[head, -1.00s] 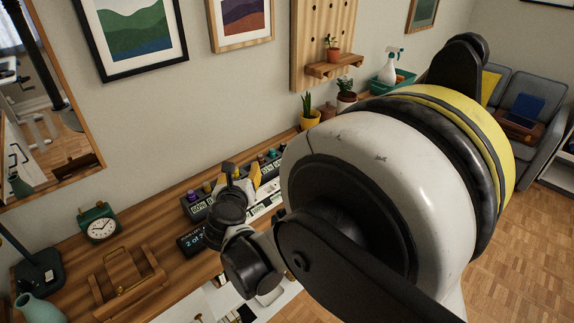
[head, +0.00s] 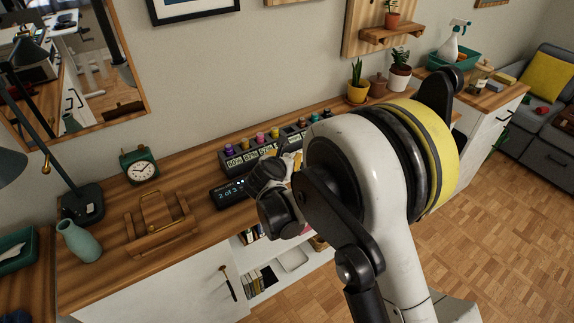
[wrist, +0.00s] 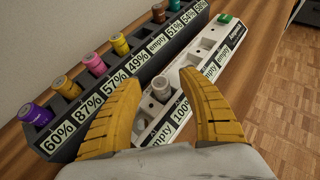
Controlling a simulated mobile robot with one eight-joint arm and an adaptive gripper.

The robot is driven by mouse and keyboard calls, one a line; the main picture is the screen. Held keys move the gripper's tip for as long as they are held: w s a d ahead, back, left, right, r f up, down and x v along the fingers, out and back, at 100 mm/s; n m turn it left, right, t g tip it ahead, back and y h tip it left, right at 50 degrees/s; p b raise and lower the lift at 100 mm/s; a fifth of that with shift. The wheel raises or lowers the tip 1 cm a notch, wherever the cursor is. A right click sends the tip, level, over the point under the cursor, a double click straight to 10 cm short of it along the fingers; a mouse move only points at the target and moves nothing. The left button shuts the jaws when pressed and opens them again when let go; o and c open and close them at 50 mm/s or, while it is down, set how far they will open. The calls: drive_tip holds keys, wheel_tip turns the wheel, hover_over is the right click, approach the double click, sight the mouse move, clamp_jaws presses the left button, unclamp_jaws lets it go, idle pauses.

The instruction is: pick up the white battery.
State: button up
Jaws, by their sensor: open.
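The white battery (wrist: 160,88) stands upright in a slot of the white rack (wrist: 207,53) in the wrist view. My gripper (wrist: 160,79) is open, with one yellow finger to the left of the battery and one to the right. Visible gaps separate the fingers from the battery, and nothing is held. In the head view my arm hides the battery and most of the gripper; only a bit of yellow finger shows.
A dark rack (head: 242,168) with several coloured batteries, including a purple one (wrist: 36,114), runs along the left of the white rack. A green battery (wrist: 226,19) sits at the white rack's far end. A display (head: 228,192), clock (head: 139,167) and wooden caddy (head: 160,235) stand left.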

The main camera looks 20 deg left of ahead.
drive_tip(key=shift+w+f, duration=0.3)
drive_tip(key=shift+w, duration=0.3)
clamp_jaws()
drive_tip(key=shift+r, duration=0.15)
